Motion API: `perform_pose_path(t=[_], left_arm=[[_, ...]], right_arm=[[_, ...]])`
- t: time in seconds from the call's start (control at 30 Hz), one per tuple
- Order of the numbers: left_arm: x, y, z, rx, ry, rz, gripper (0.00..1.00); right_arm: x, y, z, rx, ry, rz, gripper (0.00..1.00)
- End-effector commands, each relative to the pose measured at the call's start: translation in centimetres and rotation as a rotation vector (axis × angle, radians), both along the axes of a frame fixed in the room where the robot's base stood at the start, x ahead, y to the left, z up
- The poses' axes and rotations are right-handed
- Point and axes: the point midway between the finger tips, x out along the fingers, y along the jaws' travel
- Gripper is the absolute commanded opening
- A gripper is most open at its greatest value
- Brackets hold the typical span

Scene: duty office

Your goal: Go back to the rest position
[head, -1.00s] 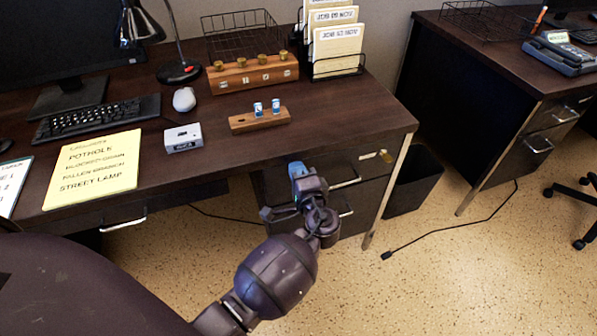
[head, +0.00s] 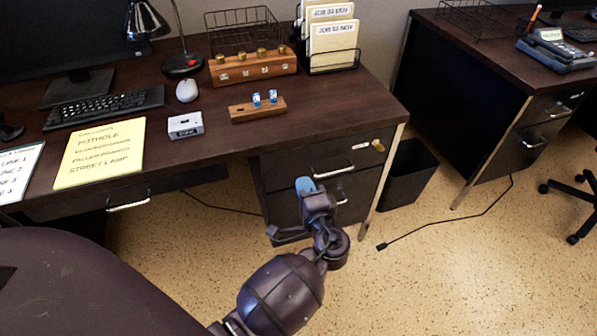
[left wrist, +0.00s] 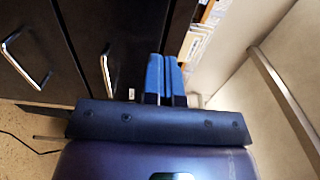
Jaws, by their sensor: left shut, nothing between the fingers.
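My left gripper (head: 305,187) is in front of the desk's drawer unit, below the desk top's front edge. Its blue fingers are together and hold nothing. In the left wrist view the two blue fingers (left wrist: 165,78) lie side by side, pointing toward the dark drawer fronts. The left arm reaches up from the bottom of the head view. My right gripper is not in view.
The desk (head: 330,118) carries a wooden block with two blue-and-white pieces (head: 258,110), a small grey box (head: 185,125) and a yellow sheet (head: 100,152). A drawer unit (head: 345,170) and black bin (head: 407,175) stand close to the gripper. A cable lies on the floor.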

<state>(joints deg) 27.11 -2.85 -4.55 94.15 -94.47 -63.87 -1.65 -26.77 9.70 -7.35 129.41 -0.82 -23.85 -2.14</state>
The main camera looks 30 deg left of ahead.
Motion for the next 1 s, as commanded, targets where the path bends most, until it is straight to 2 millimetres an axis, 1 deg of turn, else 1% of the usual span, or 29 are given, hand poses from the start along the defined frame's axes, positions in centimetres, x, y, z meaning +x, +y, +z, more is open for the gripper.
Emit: perform_pose_path(t=[0.03,0.13,0.3,0.57,0.67,0.77,0.87,0.9,0.97,1.0], left_arm=[[-0.6,-0.8,0.1,-0.001,-0.002,-0.001,0.00],[-1.4,-1.9,0.1,-0.003,-0.002,0.000,0.00],[-2.3,-3.0,0.1,-0.001,-0.001,0.000,0.00],[-2.6,-3.3,0.0,-0.001,-0.001,0.001,0.00],[-3.2,-2.7,-0.5,-0.020,0.009,0.012,0.00],[-5.4,-1.2,-2.0,-0.086,0.037,0.049,0.00],[-9.1,1.1,-4.1,-0.201,0.082,0.111,0.00],[-10.9,2.1,-5.0,-0.255,0.103,0.141,0.00],[-13.7,3.3,-6.3,-0.338,0.136,0.185,0.00],[-15.5,4.0,-7.0,-0.393,0.157,0.213,0.00]], right_arm=[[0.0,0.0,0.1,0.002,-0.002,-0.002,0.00],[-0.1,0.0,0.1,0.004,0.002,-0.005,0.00],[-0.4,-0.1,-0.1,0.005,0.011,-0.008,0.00],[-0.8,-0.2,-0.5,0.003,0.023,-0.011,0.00],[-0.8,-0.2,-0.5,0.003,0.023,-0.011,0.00],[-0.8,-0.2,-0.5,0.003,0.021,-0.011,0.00],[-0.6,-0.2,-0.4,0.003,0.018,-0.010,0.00],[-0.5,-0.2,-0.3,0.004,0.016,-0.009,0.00],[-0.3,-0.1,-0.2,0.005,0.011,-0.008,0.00],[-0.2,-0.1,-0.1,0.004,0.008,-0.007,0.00]])
